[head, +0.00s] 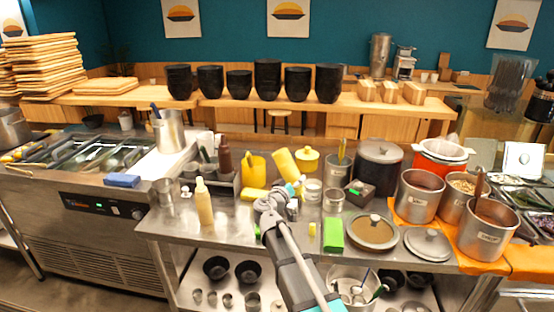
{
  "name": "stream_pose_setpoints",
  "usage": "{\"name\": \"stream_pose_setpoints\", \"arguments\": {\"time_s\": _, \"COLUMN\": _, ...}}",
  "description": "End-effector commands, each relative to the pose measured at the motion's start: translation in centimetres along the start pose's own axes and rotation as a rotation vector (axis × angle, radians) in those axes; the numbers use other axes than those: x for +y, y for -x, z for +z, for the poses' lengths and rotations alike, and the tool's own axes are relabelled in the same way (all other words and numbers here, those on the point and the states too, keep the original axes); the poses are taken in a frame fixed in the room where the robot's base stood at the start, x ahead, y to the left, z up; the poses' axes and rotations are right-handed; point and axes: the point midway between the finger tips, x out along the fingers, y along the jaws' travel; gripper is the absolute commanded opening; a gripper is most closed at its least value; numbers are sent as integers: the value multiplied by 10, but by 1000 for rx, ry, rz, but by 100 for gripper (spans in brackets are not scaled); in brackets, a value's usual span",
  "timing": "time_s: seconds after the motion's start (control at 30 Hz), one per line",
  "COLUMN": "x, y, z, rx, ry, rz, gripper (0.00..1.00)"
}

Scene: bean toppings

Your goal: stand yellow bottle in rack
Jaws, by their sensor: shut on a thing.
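A yellow bottle (286,163) is tilted, its top leaning to the left, above the steel counter. My gripper (295,185) is at its lower end and is shut on it; the fingers are small and partly hidden. The rack (222,186) looks like a low grey holder to the left of my gripper, with a dark brown bottle (224,160) standing in it and other items at its left. A pale yellow squeeze bottle (203,203) stands upright on the counter in front of the rack, apart from my gripper.
A yellow container (254,169) and a yellow block-like thing (253,194) are between the rack and my gripper. A yellow lidded pot (307,160), glass jars (313,190) and a green box (333,234) are nearby. Steel pots (420,194) stand at right.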

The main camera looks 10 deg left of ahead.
Motion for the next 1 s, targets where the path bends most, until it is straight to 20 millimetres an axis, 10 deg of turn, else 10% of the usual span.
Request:
{"name": "stream_pose_setpoints", "arguments": {"time_s": 0.5, "x": -61, "y": -66, "z": -61, "rx": 158, "ry": 492, "rz": -167, "gripper": 67}}
{"name": "stream_pose_setpoints", "arguments": {"time_s": 1.0, "x": -69, "y": -71, "z": -67, "rx": 188, "ry": 562, "rz": -185, "gripper": 67}}
